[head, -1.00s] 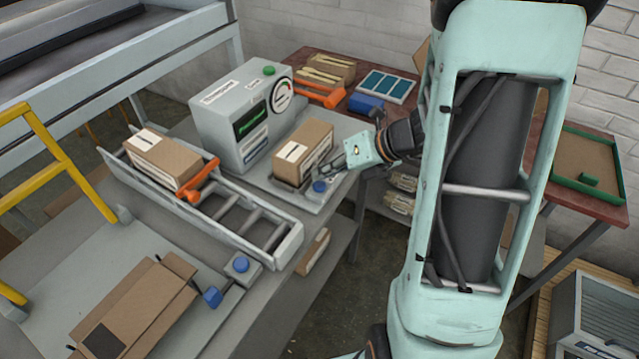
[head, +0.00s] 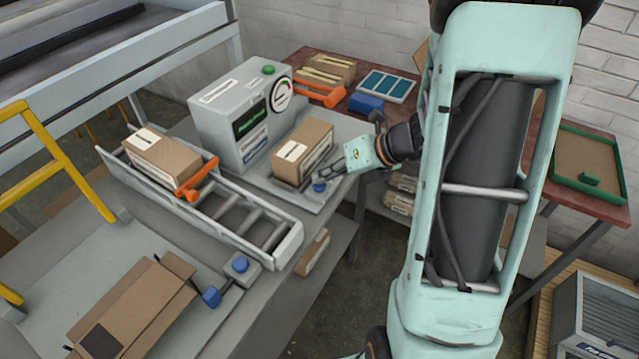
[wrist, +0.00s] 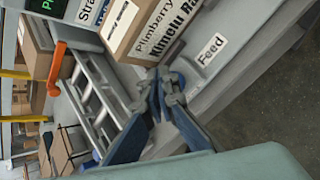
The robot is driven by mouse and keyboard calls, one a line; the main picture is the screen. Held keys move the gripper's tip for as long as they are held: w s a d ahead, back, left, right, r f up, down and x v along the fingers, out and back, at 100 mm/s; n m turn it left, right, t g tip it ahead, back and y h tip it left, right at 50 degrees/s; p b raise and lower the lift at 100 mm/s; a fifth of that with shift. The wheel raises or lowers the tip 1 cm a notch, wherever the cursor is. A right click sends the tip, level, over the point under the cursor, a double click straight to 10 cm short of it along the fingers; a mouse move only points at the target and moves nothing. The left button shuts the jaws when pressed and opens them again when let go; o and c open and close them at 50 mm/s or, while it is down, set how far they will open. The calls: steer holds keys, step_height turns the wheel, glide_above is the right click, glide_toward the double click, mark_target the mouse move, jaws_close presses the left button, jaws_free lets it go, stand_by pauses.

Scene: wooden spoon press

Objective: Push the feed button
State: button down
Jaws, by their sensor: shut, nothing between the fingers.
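The feed button is a blue round knob (head: 319,187) on a small grey base at the near right corner of the grey platform. In the wrist view the blue button (wrist: 179,80) is partly hidden behind my fingertips, beside a white "Feed" label (wrist: 211,49). My gripper (head: 329,174) is shut and empty, its fingertips close above the button. In the wrist view my gripper (wrist: 166,78) overlaps the button's left side. I cannot tell whether the fingertips touch it.
A labelled cardboard box (head: 302,151) stands on the platform just left of my fingers. Behind it is a grey machine (head: 222,110) with a screen, dial and green button. A roller conveyor (head: 240,217) holds another box (head: 163,153). A second blue button (head: 240,264) sits nearer the front.

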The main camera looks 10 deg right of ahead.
mark_target(323, 185)
steer(key=shift+f, duration=0.35)
steer(key=shift+r, duration=0.15)
stand_by(0.3)
steer(key=shift+r+p, duration=0.8)
steer(key=shift+r, duration=0.05)
step_height(323, 185, up, 5)
steer(key=p, duration=0.5)
steer(key=shift+r, duration=0.1)
stand_by(0.5)
